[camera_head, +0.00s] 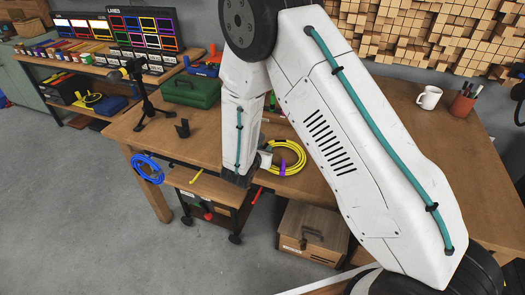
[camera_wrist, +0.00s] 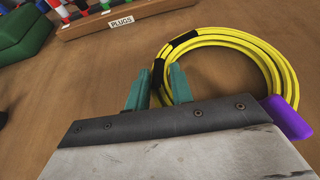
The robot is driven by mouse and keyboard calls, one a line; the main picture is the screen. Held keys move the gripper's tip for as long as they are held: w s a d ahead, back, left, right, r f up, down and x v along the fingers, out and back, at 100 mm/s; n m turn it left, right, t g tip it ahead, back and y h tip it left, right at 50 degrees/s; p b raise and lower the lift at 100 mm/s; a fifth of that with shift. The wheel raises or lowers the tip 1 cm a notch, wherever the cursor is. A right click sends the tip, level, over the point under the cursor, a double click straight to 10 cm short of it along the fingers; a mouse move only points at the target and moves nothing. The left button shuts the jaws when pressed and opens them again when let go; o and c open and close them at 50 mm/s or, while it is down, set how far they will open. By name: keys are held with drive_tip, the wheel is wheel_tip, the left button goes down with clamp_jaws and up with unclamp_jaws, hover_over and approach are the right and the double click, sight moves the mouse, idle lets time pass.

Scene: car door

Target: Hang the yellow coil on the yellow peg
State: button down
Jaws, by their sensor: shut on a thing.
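The yellow coil (camera_head: 297,152) lies on the wooden workbench in the head view, partly hidden behind my arm. In the wrist view the yellow coil (camera_wrist: 262,47) has black bands and a purple tag (camera_wrist: 288,120). My gripper (camera_wrist: 158,82) is shut on the coil's left side, at a black band between its teal fingers. The coil looks at or very near the bench top. The yellow peg (camera_head: 196,181) sticks out at the bench's front edge, left of the coil and my forearm.
A blue coil (camera_head: 147,168) hangs at the front edge, left of the yellow peg. A red peg (camera_head: 258,195) shows right of it. A green case (camera_head: 190,91), a black stand and a PLUGS rack (camera_wrist: 120,22) stand on the bench. A wheeled cart (camera_head: 215,188) is below the edge.

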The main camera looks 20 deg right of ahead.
drive_tip(key=shift+f, duration=0.3)
drive_tip(key=c, duration=1.2)
unclamp_jaws()
drive_tip(key=shift+d, duration=0.1)
drive_tip(key=shift+s+f, duration=0.15)
drive_tip(key=v, duration=0.7)
drive_tip(key=shift+a+r, duration=0.25)
drive_tip(key=shift+a, duration=0.2)
